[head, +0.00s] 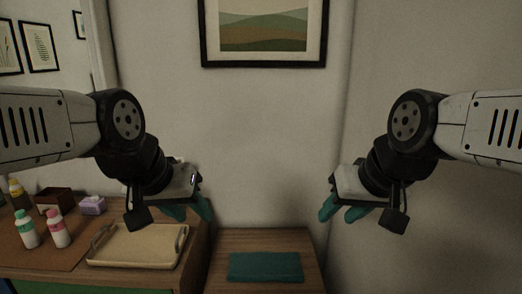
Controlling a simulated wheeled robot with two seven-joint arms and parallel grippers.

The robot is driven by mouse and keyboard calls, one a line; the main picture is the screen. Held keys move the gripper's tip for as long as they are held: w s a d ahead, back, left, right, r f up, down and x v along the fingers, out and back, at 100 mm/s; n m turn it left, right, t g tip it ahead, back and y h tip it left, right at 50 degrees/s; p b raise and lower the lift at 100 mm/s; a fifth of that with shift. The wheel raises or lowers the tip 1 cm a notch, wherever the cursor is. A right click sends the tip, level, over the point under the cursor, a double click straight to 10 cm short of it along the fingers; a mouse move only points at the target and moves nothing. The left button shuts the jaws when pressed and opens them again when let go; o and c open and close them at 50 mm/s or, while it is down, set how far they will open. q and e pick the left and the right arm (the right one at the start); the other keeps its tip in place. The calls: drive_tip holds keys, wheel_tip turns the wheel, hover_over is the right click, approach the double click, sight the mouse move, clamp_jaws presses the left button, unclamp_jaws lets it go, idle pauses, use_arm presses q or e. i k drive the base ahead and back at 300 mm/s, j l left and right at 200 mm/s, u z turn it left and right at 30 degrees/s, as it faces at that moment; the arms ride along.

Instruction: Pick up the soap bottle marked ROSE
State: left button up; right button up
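On the table at the left stand a white bottle with a green cap and label (27,231) and, beside it, a white bottle with a pink cap and label (57,230). A darker bottle with a yellowish label (16,191) stands further back at the left edge. The lettering is too small to read, so I cannot tell which is marked ROSE. My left gripper (188,210) hangs in the air above and right of the tray, its teal fingers apart and empty. My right gripper (342,210) is in the air at the right, also open and empty.
A cream tray with grey handles (135,246) lies right of the bottles. A dark brown box (53,199) and a purple tissue box (92,205) stand behind. A lower wooden table (265,243) bears a folded teal cloth (265,267). The wall is close behind.

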sight(55, 222)
drive_tip(key=u, duration=1.75)
drive_tip(key=i+j, duration=0.35)
drive_tip(key=i, duration=0.2)
drive_tip(key=i+j, duration=0.35)
drive_tip(key=i, duration=0.2)
